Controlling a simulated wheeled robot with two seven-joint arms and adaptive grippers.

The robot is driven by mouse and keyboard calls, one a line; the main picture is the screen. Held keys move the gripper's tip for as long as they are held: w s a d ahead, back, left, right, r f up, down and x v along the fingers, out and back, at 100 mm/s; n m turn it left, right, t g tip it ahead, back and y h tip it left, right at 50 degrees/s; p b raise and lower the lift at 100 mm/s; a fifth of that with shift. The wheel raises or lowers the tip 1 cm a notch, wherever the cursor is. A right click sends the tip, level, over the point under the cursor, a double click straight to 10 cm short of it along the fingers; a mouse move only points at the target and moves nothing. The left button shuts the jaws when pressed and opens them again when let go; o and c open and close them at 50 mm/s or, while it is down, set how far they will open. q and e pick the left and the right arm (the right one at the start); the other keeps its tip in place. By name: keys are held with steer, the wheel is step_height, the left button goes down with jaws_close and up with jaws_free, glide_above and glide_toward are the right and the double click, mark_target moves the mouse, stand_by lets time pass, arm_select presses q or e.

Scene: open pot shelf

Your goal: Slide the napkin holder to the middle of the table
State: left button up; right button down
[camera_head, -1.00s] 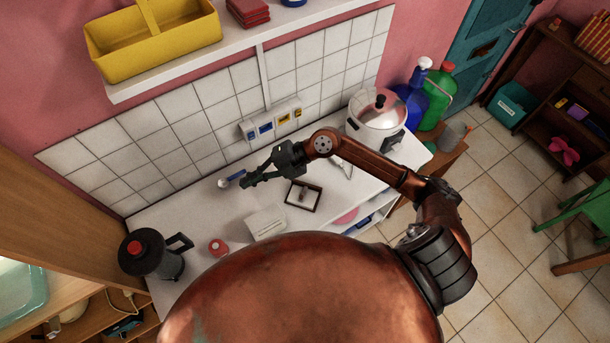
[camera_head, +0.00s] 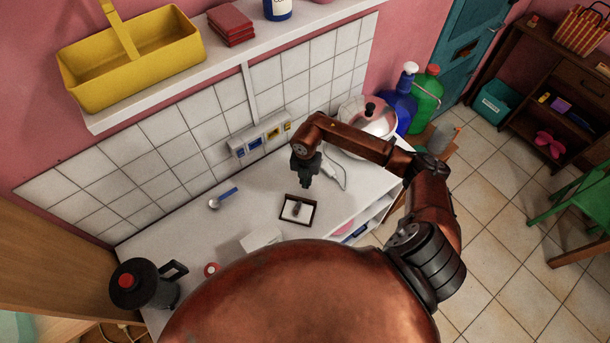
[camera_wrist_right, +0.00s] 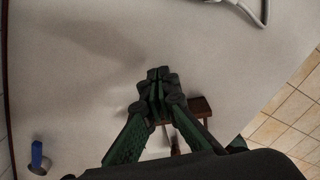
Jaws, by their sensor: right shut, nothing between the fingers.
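The napkin holder (camera_head: 284,217), a small dark wooden frame with white inside and a dark piece across it, lies on the white table (camera_head: 185,235), toward its right part. My right gripper (camera_head: 306,185) points down just behind the holder, above the table, shut and empty. In the right wrist view the closed fingers (camera_wrist_right: 157,80) hide much of the holder; a brown corner of it (camera_wrist_right: 200,105) shows beside them. I cannot tell whether the fingers touch it. My left gripper is not in view.
A white box (camera_head: 260,240), a small red-topped item (camera_head: 212,269) and a black coffee pot (camera_head: 140,284) stand toward the front left. A pot (camera_head: 367,125) and a white cable (camera_head: 334,177) are at the back right.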

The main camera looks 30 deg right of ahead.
mark_target(300, 206)
step_height(300, 206, down, 2)
steer(key=shift+s+a+p, duration=0.75)
steer(key=shift+s+a, duration=0.4)
steer(key=shift+a, duration=0.05)
steer(key=shift+s+a, duration=0.25)
steer(key=shift+s+a, duration=0.1)
steer(key=s+a+p, duration=0.1)
steer(key=s+a, duration=0.1)
steer(key=shift+s+a, duration=0.65)
steer(key=shift+s, duration=0.05)
steer(key=shift+w, duration=0.1)
